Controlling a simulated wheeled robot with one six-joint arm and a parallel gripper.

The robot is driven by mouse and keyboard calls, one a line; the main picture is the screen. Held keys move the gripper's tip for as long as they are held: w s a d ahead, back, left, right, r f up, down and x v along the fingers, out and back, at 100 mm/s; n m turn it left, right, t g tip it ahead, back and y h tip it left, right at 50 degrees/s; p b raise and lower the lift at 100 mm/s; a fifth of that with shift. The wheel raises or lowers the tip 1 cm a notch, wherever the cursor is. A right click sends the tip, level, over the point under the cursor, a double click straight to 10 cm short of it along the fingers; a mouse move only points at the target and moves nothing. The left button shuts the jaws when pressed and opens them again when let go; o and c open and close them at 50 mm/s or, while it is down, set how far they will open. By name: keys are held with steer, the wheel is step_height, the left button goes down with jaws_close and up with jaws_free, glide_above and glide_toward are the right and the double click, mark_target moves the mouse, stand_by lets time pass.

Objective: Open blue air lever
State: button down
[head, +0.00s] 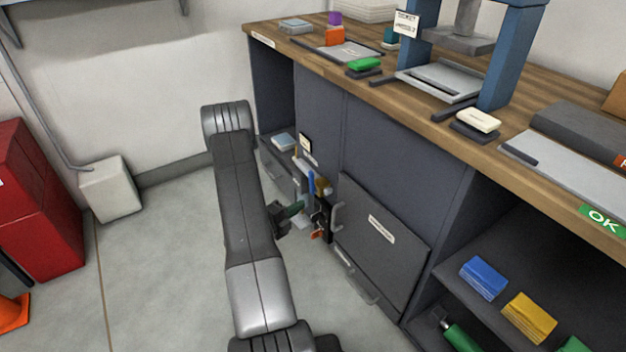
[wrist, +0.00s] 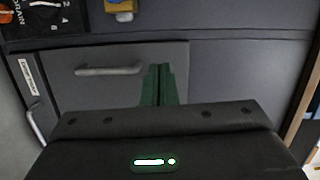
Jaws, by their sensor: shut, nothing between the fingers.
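The blue lever (head: 311,184) shows in the head view as a narrow upright blue bar at the valve group on the cabinet front. My gripper (head: 294,209) is just left of and below it in the head view, apart from it as far as I can see. In the wrist view the green fingers (wrist: 159,72) are together, with nothing between them, in front of a grey panel with a bar handle (wrist: 108,70).
An orange-red part (head: 318,234) sits below the blue lever. A labelled grey door (head: 382,250) is to its right. A black panel with white lettering (wrist: 45,14) and a yellow part (wrist: 121,6) show in the wrist view. The floor (head: 160,270) left of my arm is clear.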

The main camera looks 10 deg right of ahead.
mark_target(310, 186)
steer(key=shift+w+a+f+n+t, duration=0.25)
steer(key=shift+w+f+n+t, duration=0.05)
steer(key=shift+w+f+n, duration=0.2)
steer(key=w+d+b, duration=0.1)
steer(key=w+d, duration=0.1)
steer(key=w, duration=0.1)
steer(key=w+d+b, duration=0.1)
steer(key=w+d, duration=0.1)
steer(key=w, duration=0.1)
steer(key=w+d+b, duration=0.2)
steer(key=w+d, duration=0.1)
steer(key=shift+f, duration=0.3)
steer(key=shift+w, duration=0.15)
